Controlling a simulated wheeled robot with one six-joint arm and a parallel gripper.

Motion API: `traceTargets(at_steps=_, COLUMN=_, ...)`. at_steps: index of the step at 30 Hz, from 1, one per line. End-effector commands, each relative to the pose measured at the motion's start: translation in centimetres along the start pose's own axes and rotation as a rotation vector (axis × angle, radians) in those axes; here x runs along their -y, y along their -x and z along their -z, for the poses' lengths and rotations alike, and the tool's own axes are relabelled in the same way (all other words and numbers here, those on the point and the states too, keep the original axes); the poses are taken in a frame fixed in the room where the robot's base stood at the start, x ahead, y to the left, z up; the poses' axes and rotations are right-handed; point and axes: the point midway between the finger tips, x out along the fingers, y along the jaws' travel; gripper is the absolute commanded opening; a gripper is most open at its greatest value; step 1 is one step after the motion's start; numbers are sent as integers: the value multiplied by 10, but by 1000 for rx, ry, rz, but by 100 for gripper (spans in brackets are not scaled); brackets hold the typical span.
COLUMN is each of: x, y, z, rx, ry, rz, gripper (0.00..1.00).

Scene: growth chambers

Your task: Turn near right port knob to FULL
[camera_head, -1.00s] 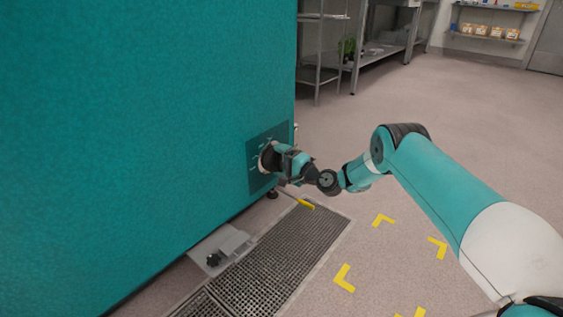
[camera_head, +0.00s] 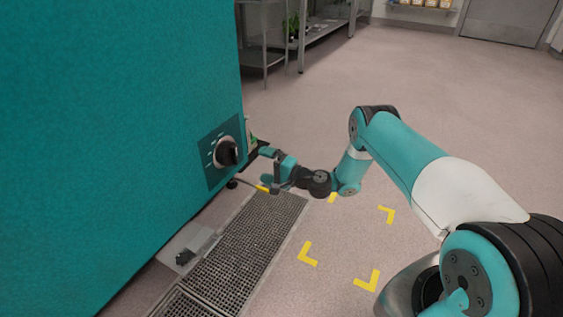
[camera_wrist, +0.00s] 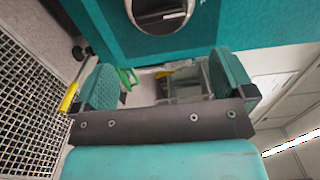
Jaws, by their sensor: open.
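The port knob (camera_head: 227,152) is a black grip on a pale round dial, set in a dark teal panel (camera_head: 211,176) near the corner of the big teal chamber. Small pale marks stand beside the dial, too small to read, and I cannot tell which one the knob points at. My gripper (camera_head: 268,169) is open and empty, to the right of the knob and apart from it. In the wrist view, a round pale-rimmed dial (camera_wrist: 160,14) shows at the top edge, partly cut off, beyond my spread fingers (camera_wrist: 165,76).
A floor grate (camera_head: 245,245) runs along the chamber's foot. A yellow-ended bar (camera_head: 262,188) lies low near my gripper. A grey fitting (camera_head: 198,243) sits by the chamber. Steel shelving (camera_head: 265,45) stands behind. The floor to the right is open, with yellow corner marks (camera_head: 308,255).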

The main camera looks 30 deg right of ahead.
Motion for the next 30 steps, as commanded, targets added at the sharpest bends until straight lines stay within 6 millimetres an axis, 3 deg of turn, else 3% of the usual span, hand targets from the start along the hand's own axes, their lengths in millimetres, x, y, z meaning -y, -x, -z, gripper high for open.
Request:
traceTargets(at_steps=2, x=8, y=4, z=1, rx=-1, ry=-1, rz=0, gripper=100)
traceTargets(at_steps=21, x=4, y=48, z=0, rx=-1, ry=-2, rz=-1, gripper=100)
traceTargets(at_steps=30, x=-1, y=56, z=0, rx=1, ry=0, rz=-1, gripper=100)
